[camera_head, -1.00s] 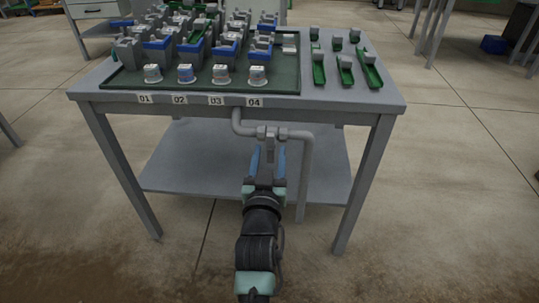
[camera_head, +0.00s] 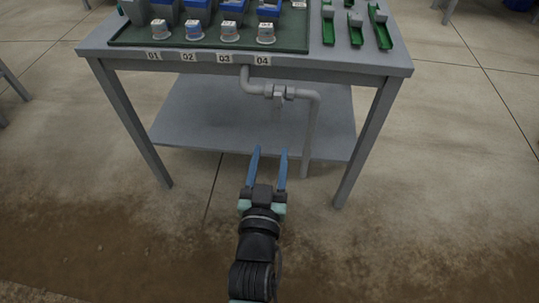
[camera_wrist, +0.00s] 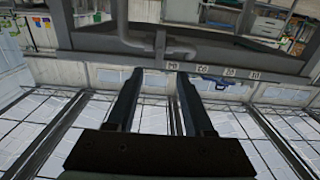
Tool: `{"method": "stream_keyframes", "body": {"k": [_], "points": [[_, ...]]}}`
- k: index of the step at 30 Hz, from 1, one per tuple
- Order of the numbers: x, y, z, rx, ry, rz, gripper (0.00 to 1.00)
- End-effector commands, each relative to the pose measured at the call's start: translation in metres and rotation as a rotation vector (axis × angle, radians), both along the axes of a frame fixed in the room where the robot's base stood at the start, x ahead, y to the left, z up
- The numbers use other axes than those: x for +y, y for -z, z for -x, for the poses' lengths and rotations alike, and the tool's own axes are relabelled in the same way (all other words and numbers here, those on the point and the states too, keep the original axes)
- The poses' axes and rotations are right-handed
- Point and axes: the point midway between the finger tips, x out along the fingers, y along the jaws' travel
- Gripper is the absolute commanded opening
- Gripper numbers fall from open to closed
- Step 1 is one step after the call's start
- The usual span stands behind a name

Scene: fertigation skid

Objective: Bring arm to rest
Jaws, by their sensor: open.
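My gripper (camera_head: 269,153) is open and empty, with its two blue fingers apart. In the head view it is low in front of the grey table (camera_head: 345,66), short of the pipe under the front edge. The grey pipe (camera_head: 312,115) bends down at the table's front and carries a valve-like fitting (camera_head: 279,93). In the wrist view the dark fingers (camera_wrist: 155,80) point toward the same pipe (camera_wrist: 130,36) and its fitting (camera_wrist: 160,44), with a gap between.
A green tray (camera_head: 300,33) with several grey and blue units and white-capped knobs stands on the table. Green channel pieces (camera_head: 356,32) lie at its right. A lower shelf (camera_head: 200,112) and table legs (camera_head: 368,135) are near. The floor (camera_head: 420,200) on both sides of my arm is clear.

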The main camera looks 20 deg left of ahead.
Motion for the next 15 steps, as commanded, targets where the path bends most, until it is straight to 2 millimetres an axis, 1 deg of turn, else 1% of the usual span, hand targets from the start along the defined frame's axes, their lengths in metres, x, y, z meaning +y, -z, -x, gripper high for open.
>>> {"method": "stream_keyframes", "body": {"k": [4, 15], "points": [[-0.0020, -0.0003, 0.0062, 0.000, 0.001, 0.000, 0.53], [-0.0021, -0.0001, 0.0065, 0.000, 0.001, 0.000, 0.53]]}}
